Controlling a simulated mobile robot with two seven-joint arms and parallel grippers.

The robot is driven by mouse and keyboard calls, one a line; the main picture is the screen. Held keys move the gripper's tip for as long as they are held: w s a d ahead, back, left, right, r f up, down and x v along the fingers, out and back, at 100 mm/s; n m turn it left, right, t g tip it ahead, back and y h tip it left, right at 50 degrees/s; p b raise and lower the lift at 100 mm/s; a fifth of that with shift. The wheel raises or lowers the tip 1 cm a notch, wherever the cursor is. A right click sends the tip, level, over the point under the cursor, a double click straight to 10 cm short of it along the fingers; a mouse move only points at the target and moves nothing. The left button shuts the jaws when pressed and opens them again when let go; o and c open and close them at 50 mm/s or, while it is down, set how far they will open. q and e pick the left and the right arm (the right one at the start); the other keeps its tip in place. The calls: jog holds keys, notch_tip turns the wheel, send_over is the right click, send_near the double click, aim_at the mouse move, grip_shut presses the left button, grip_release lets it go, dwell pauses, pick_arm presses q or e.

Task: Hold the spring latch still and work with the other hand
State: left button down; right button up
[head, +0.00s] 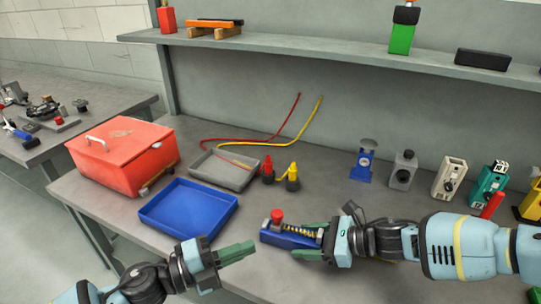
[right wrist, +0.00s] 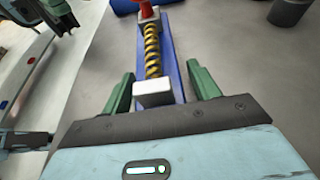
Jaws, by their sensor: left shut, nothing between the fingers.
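The spring latch (head: 291,237) lies near the table's front edge, a blue base with a red knob and a yellow coil spring. In the right wrist view the latch (right wrist: 152,50) runs away from me, its white end block nearest and its red knob cut by the top edge. My right gripper (head: 299,240) is open around the latch's near end, one green finger on each side, with narrow gaps showing in the right wrist view (right wrist: 160,72). My left gripper (head: 252,249) is shut and empty, to the left of the latch and apart from it.
A blue tray (head: 147,217), a grey tray (head: 204,171) and a red toolbox (head: 122,147) stand to the left. Red and yellow bottles (head: 292,179) stand behind the latch. Several devices line the back right, near a red cylinder (head: 492,205). A shelf (head: 320,52) runs above.

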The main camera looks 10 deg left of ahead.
jog(key=shift+o, duration=0.4)
jog(key=shift+d, duration=0.1)
jog(key=v, duration=1.2)
pick_arm(q)
jog(key=shift+s+f, duration=0.1)
pick_arm(e)
jog(key=shift+f, duration=0.1)
